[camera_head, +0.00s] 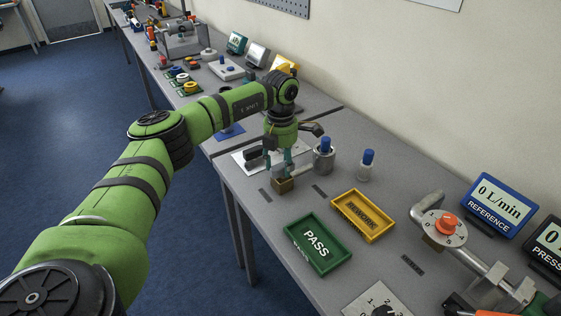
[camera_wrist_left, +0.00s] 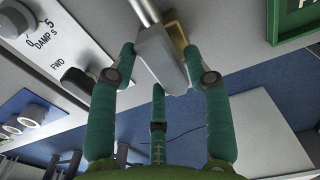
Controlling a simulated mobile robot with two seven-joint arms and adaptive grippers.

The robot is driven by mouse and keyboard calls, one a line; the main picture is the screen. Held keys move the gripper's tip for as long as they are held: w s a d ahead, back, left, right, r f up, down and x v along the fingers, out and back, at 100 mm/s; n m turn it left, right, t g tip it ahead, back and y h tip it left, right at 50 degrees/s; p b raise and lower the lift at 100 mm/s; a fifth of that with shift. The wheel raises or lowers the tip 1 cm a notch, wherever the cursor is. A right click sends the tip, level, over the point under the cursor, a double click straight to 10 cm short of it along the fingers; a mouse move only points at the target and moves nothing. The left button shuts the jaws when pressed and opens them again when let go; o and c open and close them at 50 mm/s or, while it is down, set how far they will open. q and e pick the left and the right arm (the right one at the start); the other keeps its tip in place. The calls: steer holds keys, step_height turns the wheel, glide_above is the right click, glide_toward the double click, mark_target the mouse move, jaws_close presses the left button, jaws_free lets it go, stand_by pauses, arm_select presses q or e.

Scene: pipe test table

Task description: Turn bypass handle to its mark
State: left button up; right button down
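The brass block shows under the fingers in the head view (camera_head: 283,185). Whether the fingers touch the grey block is unclear. A pipe with an orange knob (camera_head: 447,222) on a marked dial stands at the right. I cannot tell which part is the bypass handle. My right gripper is not in view.
The PASS tray (camera_head: 290,252) and yellow REWORK tray (camera_head: 390,212) lie empty to the right. A steel cup (camera_head: 324,163) and a blue-capped vial (camera_head: 366,170) stand close behind my left gripper. Blue REFERENCE display (camera_head: 497,204) reads 0 L/min. A white dial plate (camera_head: 365,308) is at front.

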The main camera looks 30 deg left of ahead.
mark_target(281, 163)
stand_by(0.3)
arm_select(q)
step_height(281, 163, up, 12)
stand_by(0.5)
stand_by(0.4)
